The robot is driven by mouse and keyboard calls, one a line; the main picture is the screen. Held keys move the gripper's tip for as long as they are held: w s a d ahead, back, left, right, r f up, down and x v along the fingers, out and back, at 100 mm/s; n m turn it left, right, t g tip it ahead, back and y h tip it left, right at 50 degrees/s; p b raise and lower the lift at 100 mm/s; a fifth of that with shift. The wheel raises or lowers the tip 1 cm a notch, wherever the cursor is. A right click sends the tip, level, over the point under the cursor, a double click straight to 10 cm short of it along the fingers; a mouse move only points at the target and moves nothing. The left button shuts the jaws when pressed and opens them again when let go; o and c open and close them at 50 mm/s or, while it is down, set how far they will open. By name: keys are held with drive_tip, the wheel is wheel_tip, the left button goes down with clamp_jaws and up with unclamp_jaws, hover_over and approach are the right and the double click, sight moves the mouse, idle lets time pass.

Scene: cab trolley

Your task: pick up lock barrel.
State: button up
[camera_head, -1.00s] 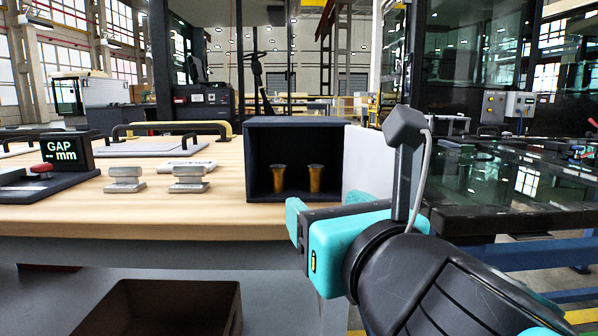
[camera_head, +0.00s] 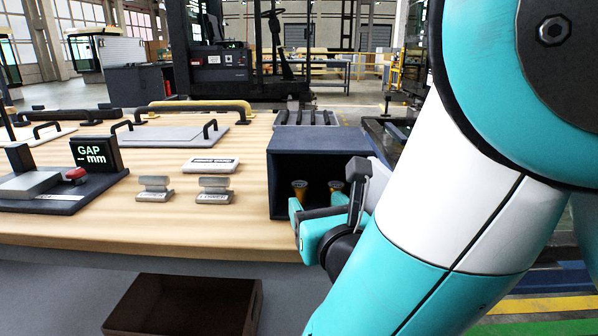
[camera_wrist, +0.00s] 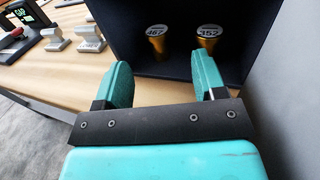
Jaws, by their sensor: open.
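Two brass lock barrels stand upright side by side inside a dark open-fronted box (camera_head: 322,142) on the wooden bench. In the wrist view the left lock barrel (camera_wrist: 157,43) has a top marked 467, and the right lock barrel (camera_wrist: 206,44) has a top marked 352. The head view also shows the left barrel (camera_head: 299,189) and the right barrel (camera_head: 336,187), partly hidden. My gripper (camera_wrist: 163,82) is open and empty, just outside the box opening. Its fingers point towards the barrels and are apart from them.
A gap gauge (camera_head: 97,152) is at the far left. A pale panel (camera_wrist: 293,100) stands close on the right of the box. A brown bin (camera_head: 185,305) is below the bench.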

sight(301, 187)
drive_tip(key=shift+x, duration=1.05)
drive_tip(key=shift+p+x, duration=0.75)
drive_tip(key=shift+x, duration=2)
drive_tip(key=shift+s+a, duration=0.1)
drive_tip(key=shift+a, duration=0.1)
drive_tip(key=c, duration=1.1)
